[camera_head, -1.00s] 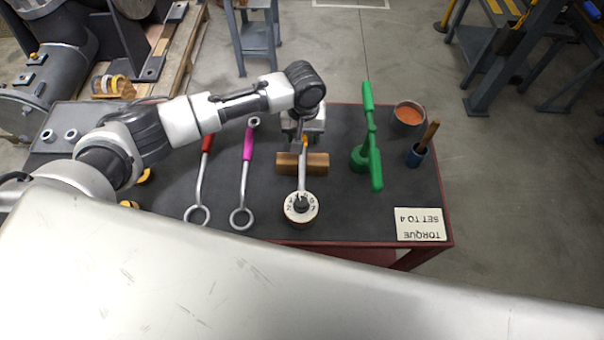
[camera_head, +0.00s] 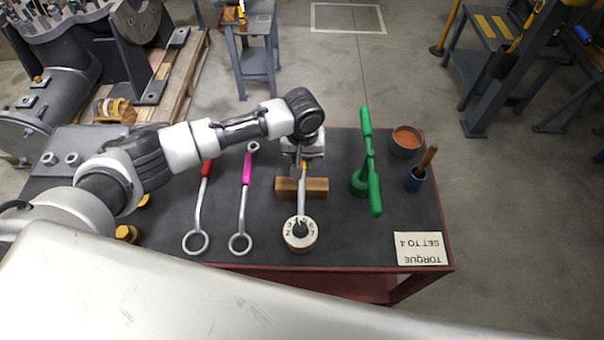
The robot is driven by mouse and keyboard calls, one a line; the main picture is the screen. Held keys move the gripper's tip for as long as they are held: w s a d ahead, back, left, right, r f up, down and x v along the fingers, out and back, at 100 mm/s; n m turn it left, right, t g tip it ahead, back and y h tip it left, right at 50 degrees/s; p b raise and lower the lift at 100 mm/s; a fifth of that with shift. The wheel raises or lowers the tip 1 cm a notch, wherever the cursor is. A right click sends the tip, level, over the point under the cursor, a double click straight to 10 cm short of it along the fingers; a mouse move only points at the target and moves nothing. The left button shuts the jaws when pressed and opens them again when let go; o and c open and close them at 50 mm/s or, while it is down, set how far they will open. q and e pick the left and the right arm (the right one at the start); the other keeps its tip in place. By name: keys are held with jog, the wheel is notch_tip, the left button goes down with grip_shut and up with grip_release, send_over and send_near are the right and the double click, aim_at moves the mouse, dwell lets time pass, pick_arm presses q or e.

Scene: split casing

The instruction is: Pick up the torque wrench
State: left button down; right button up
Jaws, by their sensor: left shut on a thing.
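The torque wrench (camera_head: 302,200) has a grey shaft and a round dial head (camera_head: 300,234) marked with numbers. Its shaft lies across a wooden block (camera_head: 316,189), and the dial end points to the near edge of the table. My left gripper (camera_head: 302,160) points down at the wrench's far end and is shut on it. A bit of orange-yellow shows there. My wrist hides most of the fingers and of the handle. I cannot tell whether the wrench is clear of the block. My right gripper is not in view.
On the dark-topped table (camera_head: 345,235) lie a red-handled wrench (camera_head: 202,205) and a magenta-handled wrench (camera_head: 245,185). A card (camera_head: 420,248) reads "TORQUE SET TO 4".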

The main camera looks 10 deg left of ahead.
pick_arm(q)
jog(key=shift+r, duration=0.65)
notch_tip(320, 180, up, 3)
jog(key=shift+w+f+b, duration=0.1)
jog(key=shift+b, duration=0.2)
jog(key=s+d+r, duration=0.7)
jog(key=s+d, duration=0.1)
jog(key=shift+s+b, duration=0.3)
jog(key=shift+s, duration=0.1)
jog(key=c, duration=1.7)
grip_release()
grip_shut()
